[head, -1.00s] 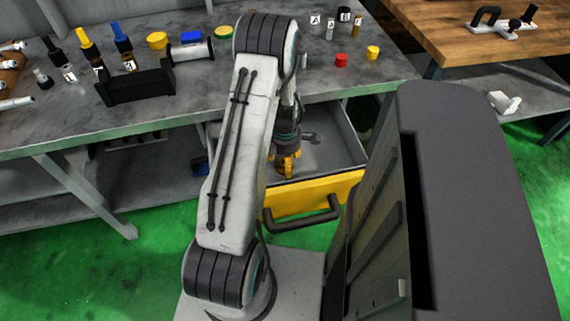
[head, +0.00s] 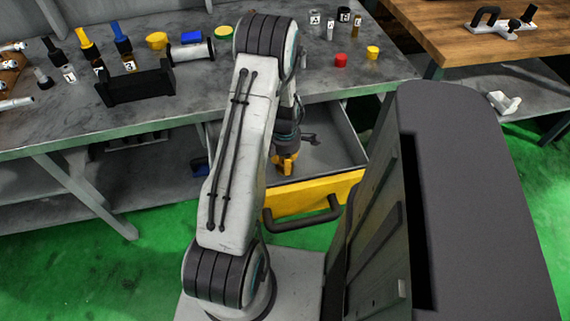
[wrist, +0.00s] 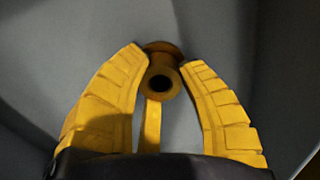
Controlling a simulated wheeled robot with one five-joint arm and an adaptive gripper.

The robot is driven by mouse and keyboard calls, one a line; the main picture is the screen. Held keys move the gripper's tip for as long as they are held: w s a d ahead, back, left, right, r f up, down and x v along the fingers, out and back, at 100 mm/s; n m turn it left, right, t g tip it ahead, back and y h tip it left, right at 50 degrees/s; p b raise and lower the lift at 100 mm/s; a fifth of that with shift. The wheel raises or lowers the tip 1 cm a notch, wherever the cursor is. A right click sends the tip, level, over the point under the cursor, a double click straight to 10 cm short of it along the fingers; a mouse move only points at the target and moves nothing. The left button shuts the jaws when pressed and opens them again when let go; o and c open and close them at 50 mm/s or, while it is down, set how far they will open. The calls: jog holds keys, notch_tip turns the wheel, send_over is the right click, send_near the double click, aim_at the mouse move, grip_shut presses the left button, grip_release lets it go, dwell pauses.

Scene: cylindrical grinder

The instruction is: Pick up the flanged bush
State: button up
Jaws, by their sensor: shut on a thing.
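My gripper (head: 285,164) is down inside the open drawer, seen in the head view below my arm. In the wrist view its two yellow fingers (wrist: 168,72) are shut on the flanged bush (wrist: 161,83), a dark bronze-coloured piece with a round bore and wider flanges. The fingertips touch it from both sides, and its bore faces the camera. In the head view the bush is too small and covered to make out.
The grey drawer with a yellow front (head: 330,190) and dark handle (head: 302,221) is pulled out under the bench (head: 330,80). A dark small part (head: 308,139) lies in the drawer. Red (head: 341,60) and yellow (head: 373,52) pieces stand on the bench above.

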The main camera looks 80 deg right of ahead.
grip_shut()
